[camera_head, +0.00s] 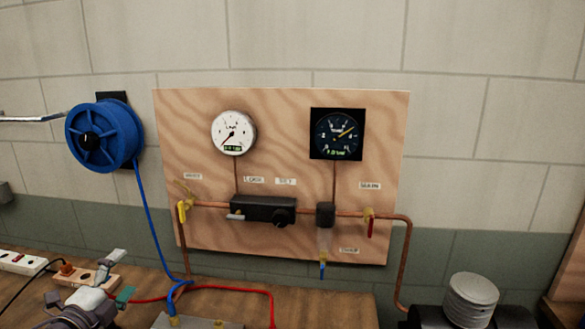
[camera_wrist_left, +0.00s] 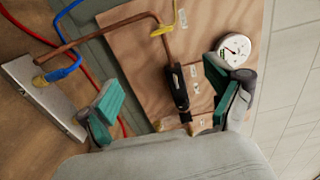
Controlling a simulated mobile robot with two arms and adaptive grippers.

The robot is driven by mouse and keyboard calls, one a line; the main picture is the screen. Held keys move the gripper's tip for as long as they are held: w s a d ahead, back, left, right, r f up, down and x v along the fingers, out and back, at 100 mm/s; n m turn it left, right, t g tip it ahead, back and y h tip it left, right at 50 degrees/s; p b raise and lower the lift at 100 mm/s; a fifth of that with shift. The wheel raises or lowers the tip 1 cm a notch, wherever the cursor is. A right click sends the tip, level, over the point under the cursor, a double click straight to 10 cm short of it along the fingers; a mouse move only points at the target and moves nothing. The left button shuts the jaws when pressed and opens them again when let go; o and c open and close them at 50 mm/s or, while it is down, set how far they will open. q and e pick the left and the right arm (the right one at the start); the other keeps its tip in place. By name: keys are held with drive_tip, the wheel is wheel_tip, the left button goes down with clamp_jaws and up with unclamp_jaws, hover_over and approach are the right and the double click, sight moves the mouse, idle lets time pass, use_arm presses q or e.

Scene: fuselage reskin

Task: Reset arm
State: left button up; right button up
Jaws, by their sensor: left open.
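My left gripper (camera_head: 120,279) is at the lower left of the head view, in front of the wooden table and below the gauge panel (camera_head: 280,180). In the left wrist view its two teal-padded fingers (camera_wrist_left: 162,90) are spread apart with nothing between them. The panel, a white dial gauge (camera_wrist_left: 235,49) and a black regulator block (camera_wrist_left: 178,88) show behind the fingers, apart from them. My right gripper is not in either view.
The panel carries a black-faced gauge (camera_head: 337,134), a yellow valve handle (camera_head: 182,211) and a red one (camera_head: 371,225) on copper pipe. A blue hose reel (camera_head: 104,136) hangs left. Red hose (camera_head: 235,290), a power strip (camera_head: 22,262) and a metal plate (camera_wrist_left: 42,97) lie below.

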use_arm(q)
drive_tip(key=s+d+f+n+g+y, duration=0.2)
drive_tip(key=s+d+f+n+g, duration=0.15)
drive_tip(key=s+f+n, duration=0.45)
drive_tip(key=s+d+f+n+g+y, duration=0.2)
drive_tip(key=s+d+f+n+g, duration=0.15)
drive_tip(key=s+f, duration=0.4)
drive_tip(key=s+d+f+n+g+h, duration=0.1)
drive_tip(key=s+d+f+n+g, duration=0.25)
drive_tip(key=s, duration=0.55)
drive_tip(key=s+d+f+n+g+h, duration=0.1)
drive_tip(key=s+d+f+n+g, duration=0.3)
drive_tip(key=s, duration=0.6)
wheel_tip(320, 180, down, 31)
drive_tip(key=s+m+g+b, duration=0.1)
drive_tip(key=b, duration=0.2)
drive_tip(key=s+a+f+g+b, duration=0.1)
drive_tip(key=s+a+f+b, duration=0.1)
drive_tip(key=s+f, duration=1.4)
drive_tip(key=shift+s+a+f+m+y, duration=0.2)
drive_tip(key=shift+f+m+y, duration=0.1)
drive_tip(key=shift+f, duration=0.45)
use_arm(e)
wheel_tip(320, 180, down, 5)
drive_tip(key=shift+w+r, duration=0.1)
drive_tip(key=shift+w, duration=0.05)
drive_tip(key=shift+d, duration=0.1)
